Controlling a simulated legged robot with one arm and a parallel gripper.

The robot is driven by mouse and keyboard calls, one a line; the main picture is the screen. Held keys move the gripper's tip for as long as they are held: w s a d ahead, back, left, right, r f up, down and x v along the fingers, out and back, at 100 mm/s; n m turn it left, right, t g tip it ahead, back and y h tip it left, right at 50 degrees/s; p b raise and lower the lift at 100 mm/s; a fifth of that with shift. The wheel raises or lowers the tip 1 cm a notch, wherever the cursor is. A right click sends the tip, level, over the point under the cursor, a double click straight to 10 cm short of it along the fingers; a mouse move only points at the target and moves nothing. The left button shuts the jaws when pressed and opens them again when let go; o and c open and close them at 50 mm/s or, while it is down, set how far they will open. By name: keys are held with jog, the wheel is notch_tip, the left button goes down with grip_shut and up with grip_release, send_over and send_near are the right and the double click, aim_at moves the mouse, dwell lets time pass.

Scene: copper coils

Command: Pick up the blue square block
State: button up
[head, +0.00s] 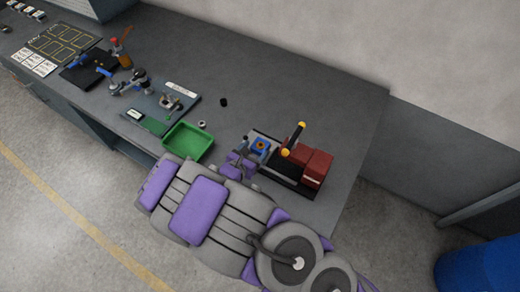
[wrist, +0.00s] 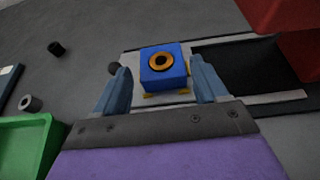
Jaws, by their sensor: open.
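The blue square block (wrist: 163,78) has an orange ring with a dark centre on one face. In the wrist view it sits on a light plate of the machine, between and just beyond my fingertips. My gripper (wrist: 163,86) is open, with one finger to each side of the block and visible gaps between. In the head view the block (head: 260,145) shows small at the left end of the red and black machine, beside my gripper (head: 250,148). I cannot tell from the views whether the fingers are level with it.
The red and black machine (head: 312,167) with a yellow-tipped black lever (head: 295,138) stands right of the block. A green tray (head: 188,142) is to the left. A black cylinder (head: 223,102) and a grey ring (wrist: 30,103) lie on the grey table (head: 300,92). The back of the table is clear.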

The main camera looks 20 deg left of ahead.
aim_at(260, 145)
jog(key=shift+w+d+f+b, duration=0.15)
jog(key=shift+w+f+b, duration=0.2)
jog(key=shift+w, duration=0.2)
jog(key=b+x, duration=0.1)
jog(key=x, duration=0.3)
jog(key=shift+w+r, duration=0.1)
jog(key=shift+c, duration=0.5)
jog(key=c, duration=0.8)
jog(key=shift+r, duration=0.15)
